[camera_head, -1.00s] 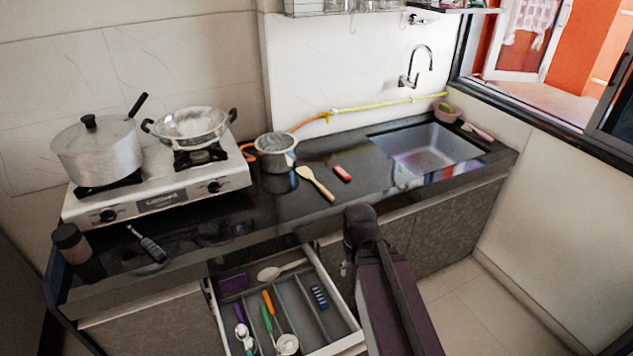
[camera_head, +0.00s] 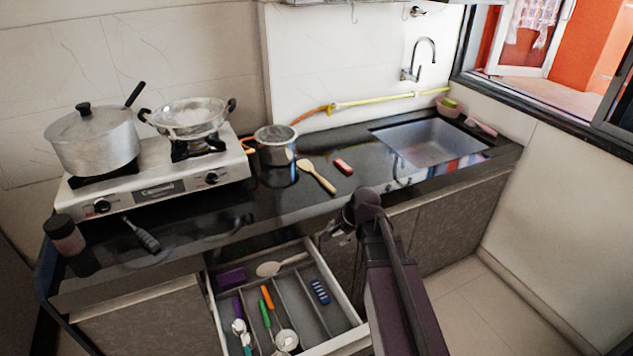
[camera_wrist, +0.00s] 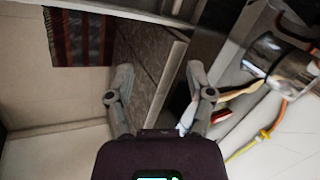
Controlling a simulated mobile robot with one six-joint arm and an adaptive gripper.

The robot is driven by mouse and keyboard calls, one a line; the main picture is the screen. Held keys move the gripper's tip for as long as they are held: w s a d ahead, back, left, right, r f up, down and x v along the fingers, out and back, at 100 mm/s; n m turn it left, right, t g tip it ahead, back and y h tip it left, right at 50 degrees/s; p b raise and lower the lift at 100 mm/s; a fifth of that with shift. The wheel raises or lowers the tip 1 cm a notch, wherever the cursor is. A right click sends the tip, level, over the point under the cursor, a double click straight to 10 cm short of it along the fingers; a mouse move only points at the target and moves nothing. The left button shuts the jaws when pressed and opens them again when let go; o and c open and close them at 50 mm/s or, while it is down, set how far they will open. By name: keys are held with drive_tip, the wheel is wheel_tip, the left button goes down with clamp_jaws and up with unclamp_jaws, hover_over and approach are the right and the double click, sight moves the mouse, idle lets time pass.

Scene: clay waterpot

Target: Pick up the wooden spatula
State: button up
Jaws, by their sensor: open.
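The wooden spatula (camera_head: 317,176) lies flat on the black counter, between the steel pot and a small red item. Its wider end points back left and its handle toward the front edge. In the wrist view a pale wooden strip, which looks like the spatula (camera_wrist: 238,90), shows just right of the right finger. My gripper (camera_head: 338,236) is in front of the counter's front edge, near the drawer's back right corner, short of the spatula. In the wrist view my gripper (camera_wrist: 159,80) is open, its two fingers wide apart with nothing between them.
An open drawer (camera_head: 345,314) with several utensils, including a pale spoon (camera_head: 281,264), is below my gripper. A steel pot (camera_head: 275,147) stands left of the spatula, and the red item (camera_head: 344,167) lies right of it. The sink (camera_head: 430,142) is farther right.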

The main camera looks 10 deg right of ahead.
drive_tip(key=w+d+m+t+b, duration=0.2)
drive_tip(key=w+m+b, duration=0.1)
drive_tip(key=w+m, duration=0.3)
drive_tip(key=w+d+m+t+y+b, duration=0.1)
drive_tip(key=w+d+m+t+b, duration=0.1)
drive_tip(key=w+m, duration=0.5)
drive_tip(key=w+d+m+t+y+b, duration=0.1)
drive_tip(key=w+d+m+t+b, duration=0.1)
drive_tip(key=w+m, duration=0.5)
drive_tip(key=shift+w+d+f+t+b, duration=0.15)
drive_tip(key=shift+f+t+b, duration=0.1)
drive_tip(key=shift+t+b, duration=0.7)
drive_tip(key=shift+w+d+r+m+t, duration=0.2)
drive_tip(key=shift+w+d+m+t, duration=0.15)
drive_tip(key=shift+m, duration=0.35)
drive_tip(key=shift+a+f, duration=0.1)
drive_tip(key=b, duration=0.3)
approach(326, 182)
drive_tip(key=x, duration=0.3)
drive_tip(key=shift+w, duration=0.15)
drive_tip(key=shift+w+a+f, duration=0.2)
drive_tip(key=shift+w+a, duration=0.1)
drive_tip(key=shift+w, duration=0.25)
